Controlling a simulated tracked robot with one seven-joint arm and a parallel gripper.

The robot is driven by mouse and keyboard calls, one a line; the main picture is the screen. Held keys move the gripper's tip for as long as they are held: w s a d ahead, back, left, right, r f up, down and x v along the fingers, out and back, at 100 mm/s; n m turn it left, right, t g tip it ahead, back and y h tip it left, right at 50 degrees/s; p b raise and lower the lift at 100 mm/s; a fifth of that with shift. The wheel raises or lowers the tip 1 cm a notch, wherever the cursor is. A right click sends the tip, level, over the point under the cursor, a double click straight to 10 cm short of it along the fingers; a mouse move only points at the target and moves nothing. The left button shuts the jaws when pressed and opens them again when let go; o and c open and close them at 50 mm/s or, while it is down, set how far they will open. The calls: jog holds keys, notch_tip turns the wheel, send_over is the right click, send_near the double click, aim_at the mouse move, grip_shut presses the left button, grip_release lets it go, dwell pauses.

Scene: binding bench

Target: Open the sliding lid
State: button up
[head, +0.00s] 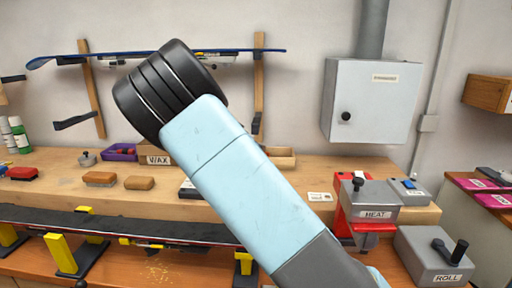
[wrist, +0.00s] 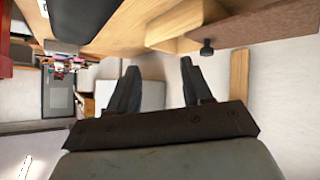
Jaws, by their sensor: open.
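My gripper (wrist: 159,68) shows in the wrist view with its two dark fingers wide apart and nothing between them. A small black knob (wrist: 207,47) sits above and right of the right fingertip, apart from it, at the edge of a brown panel (wrist: 268,34). A pale wooden box-like part (wrist: 185,22) is beside this panel. I cannot tell for sure whether the panel is the sliding lid. In the head view my arm crosses the middle and hides part of the bench; the gripper does not show there, and no sliding lid is clearly recognisable.
A wooden workbench (head: 120,200) carries a WAX box (head: 157,159), brushes, a purple tray (head: 122,152) and a HEAT unit (head: 372,205). A long dark board (head: 115,224) lies along the front. A grey cabinet (head: 372,101) hangs on the wall. A ROLL unit (head: 432,258) stands front right.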

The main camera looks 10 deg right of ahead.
jog(key=w+a+m+t+h, duration=0.1)
jog(key=w+a+t+h, duration=0.1)
jog(key=w+a+t, duration=0.3)
jog(key=shift+g, duration=0.9)
jog(key=x, duration=0.8)
jog(key=f+x, duration=0.1)
jog(key=x, duration=0.3)
jog(key=shift+a, duration=0.1)
grip_shut()
